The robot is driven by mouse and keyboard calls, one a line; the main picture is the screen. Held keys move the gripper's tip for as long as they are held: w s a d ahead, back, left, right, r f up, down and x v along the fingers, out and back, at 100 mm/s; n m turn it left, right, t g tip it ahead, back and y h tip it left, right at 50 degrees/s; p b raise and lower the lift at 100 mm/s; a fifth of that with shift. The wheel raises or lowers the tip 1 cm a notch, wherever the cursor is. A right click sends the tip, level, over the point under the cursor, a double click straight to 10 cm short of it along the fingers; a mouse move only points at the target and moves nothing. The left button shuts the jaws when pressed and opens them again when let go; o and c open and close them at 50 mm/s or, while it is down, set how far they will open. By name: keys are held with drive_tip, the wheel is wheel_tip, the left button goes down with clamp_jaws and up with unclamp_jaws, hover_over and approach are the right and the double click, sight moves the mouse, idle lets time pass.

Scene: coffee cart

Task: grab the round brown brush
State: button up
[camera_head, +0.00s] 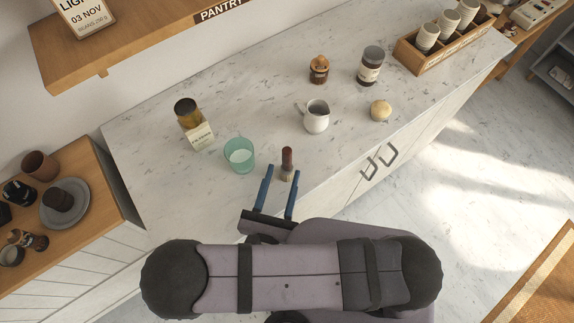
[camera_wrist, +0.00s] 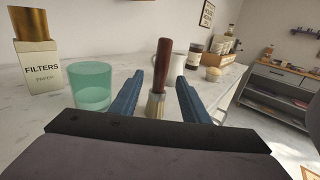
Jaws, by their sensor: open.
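The round brush (camera_head: 287,163) stands upright on the marble counter near its front edge, with a dark red-brown handle on top and pale bristles below. In the wrist view, the brush (camera_wrist: 162,70) rises between the fingers, bristles down. My gripper (camera_head: 280,180) has two blue fingers spread apart, pointing at the brush from the front. In the wrist view, my gripper (camera_wrist: 157,92) is open with a gap on both sides of the brush; I see no finger touching it.
A green glass (camera_head: 239,155) stands close left of the brush, with a filters box (camera_head: 198,136) behind it. A white pitcher (camera_head: 317,118) is behind right. The counter's left front is clear.

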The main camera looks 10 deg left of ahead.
sight(286, 166)
drive_tip(key=shift+w, duration=0.15)
drive_tip(key=shift+w+d+r, duration=0.1)
drive_tip(key=shift+w, duration=1.15)
drive_tip(key=shift+w+d, duration=0.1)
drive_tip(key=shift+w, duration=1.1)
drive_tip(key=shift+c, duration=0.4)
clamp_jaws()
